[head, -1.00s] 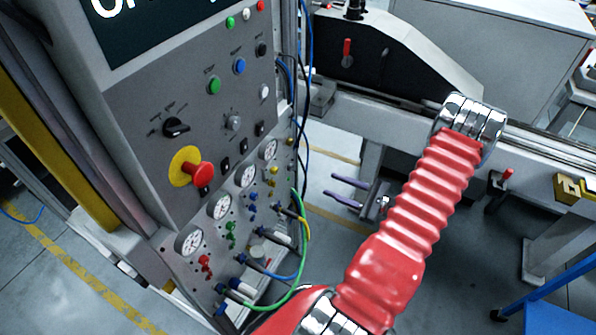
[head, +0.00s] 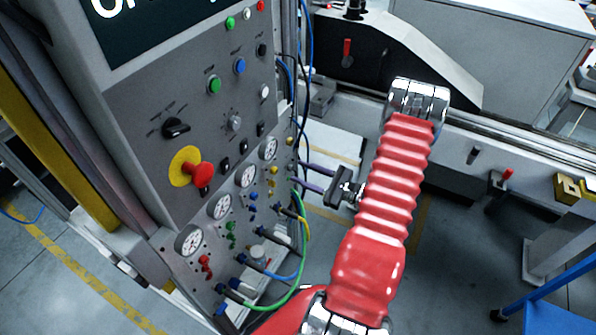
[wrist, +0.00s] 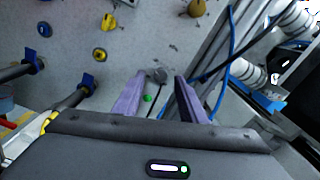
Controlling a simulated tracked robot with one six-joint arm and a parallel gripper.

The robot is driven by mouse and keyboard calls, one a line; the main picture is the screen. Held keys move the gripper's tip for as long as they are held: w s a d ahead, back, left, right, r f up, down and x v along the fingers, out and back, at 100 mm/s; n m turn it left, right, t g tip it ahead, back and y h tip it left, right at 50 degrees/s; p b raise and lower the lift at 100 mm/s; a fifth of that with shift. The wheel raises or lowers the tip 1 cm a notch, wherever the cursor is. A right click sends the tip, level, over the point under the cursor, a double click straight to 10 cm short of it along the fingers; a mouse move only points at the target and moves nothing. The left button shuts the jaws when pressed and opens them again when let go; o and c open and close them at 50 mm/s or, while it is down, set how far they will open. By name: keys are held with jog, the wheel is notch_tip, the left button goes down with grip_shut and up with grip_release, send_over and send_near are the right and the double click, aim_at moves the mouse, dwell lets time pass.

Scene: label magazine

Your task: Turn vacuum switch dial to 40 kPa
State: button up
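My gripper (wrist: 159,80) is open, its two purple fingers pointing at the panel. In the wrist view a small grey round knob (wrist: 158,74), possibly the vacuum switch dial, shows between and just beyond the fingertips. I cannot tell whether the fingers touch the knob, and no scale or kPa marking is readable. In the head view my gripper (head: 301,175) is close to the right edge of the grey control panel (head: 150,92); the knob cannot be made out there.
Yellow knobs (wrist: 100,54) and blue fittings with dark hoses (wrist: 87,80) are left of the fingers in the wrist view. Blue cables (wrist: 222,40) run along the right. In the head view, several gauges (head: 246,175) and a red emergency button (head: 200,174) are on the panel.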

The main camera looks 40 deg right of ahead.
aim_at(290, 168)
jog(key=shift+x, duration=1.1)
jog(key=shift+c, duration=0.3)
grip_shut()
